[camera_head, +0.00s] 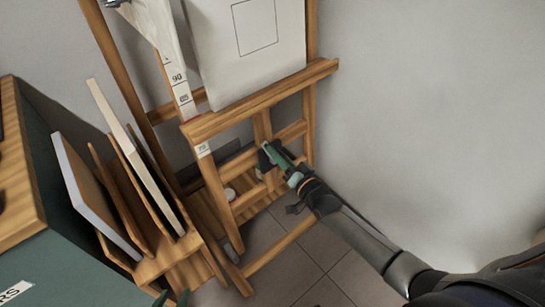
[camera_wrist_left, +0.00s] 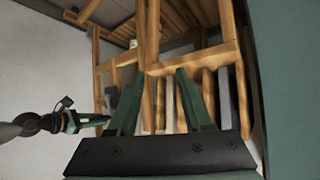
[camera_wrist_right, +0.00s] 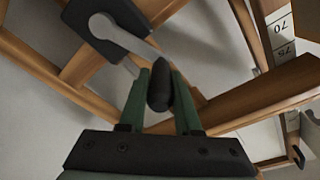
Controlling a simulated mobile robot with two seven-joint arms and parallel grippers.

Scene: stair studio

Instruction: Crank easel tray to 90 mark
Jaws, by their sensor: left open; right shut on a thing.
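The wooden easel tray (camera_head: 262,98) bears a white canvas (camera_head: 222,75). A numbered scale strip (camera_head: 175,78) runs up the easel's left side; its 90 label shows above the tray's left end, with another mark just below it. My right gripper (camera_head: 272,157) is at the easel's lower frame. In the right wrist view its fingers (camera_wrist_right: 158,88) are shut on the black crank knob (camera_wrist_right: 159,92), at the end of the grey crank arm (camera_wrist_right: 122,36). My left gripper (camera_wrist_left: 160,78) is open and empty; its fingertips show at the head view's bottom edge (camera_head: 170,298).
A wooden rack (camera_head: 165,262) with upright panels stands left of the easel, beside a dark green cabinet (camera_head: 75,270) with a wooden top. Right of the easel are bare wall and open tiled floor (camera_head: 330,285). The right wrist view shows 70 and 75 labels (camera_wrist_right: 284,40).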

